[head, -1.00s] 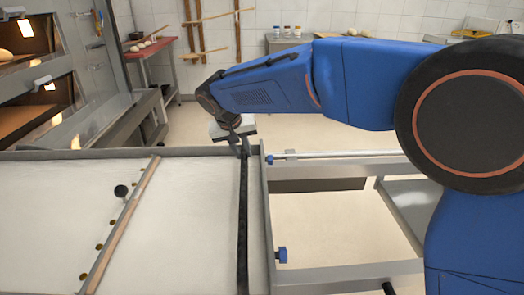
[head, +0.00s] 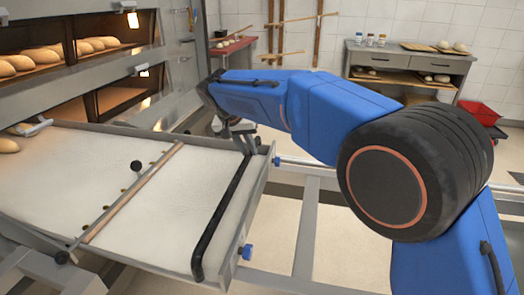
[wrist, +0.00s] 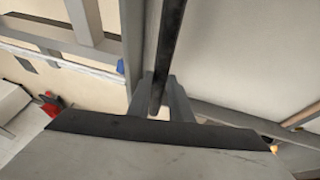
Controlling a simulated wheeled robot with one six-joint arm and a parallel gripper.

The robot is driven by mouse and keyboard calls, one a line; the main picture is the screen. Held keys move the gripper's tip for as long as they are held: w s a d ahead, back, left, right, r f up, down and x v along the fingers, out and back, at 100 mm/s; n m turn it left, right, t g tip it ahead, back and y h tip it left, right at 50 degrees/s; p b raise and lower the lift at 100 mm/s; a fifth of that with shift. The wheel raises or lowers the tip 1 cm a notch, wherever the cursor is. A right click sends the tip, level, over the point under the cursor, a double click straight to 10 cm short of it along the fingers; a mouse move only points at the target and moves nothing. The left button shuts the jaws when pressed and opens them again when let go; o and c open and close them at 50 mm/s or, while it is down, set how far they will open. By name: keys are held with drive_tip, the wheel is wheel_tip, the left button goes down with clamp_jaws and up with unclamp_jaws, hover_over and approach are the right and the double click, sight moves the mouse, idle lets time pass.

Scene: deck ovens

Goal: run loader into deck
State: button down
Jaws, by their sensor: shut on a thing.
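The loader (head: 262,185) is a metal-framed tray with a white cloth belt (head: 70,165). A black handle bar (head: 215,220) runs across its right end. My gripper (head: 240,130) is shut on the far end of this bar; the wrist view shows the bar (wrist: 172,35) passing between the fingers (wrist: 160,98). One loaf (head: 8,145) shows at that end.
Loaves (head: 45,58) lie in an upper oven deck; a lower deck (head: 120,93) glows and looks empty. A red-topped table (head: 232,45) and a grey bench (head: 410,68) stand at the back. A red bin (head: 480,112) is at the right. Floor is clear behind the loader.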

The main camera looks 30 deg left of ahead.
drive_tip(key=shift+s+a+r, duration=0.1)
drive_tip(key=shift+s+a, duration=0.05)
drive_tip(key=shift+a, duration=0.5)
drive_tip(key=c, duration=1.6)
unclamp_jaws()
drive_tip(key=shift+a, duration=0.15)
drive_tip(key=v, duration=1.7)
drive_tip(key=shift+s+r, duration=0.1)
drive_tip(key=shift+s, duration=0.05)
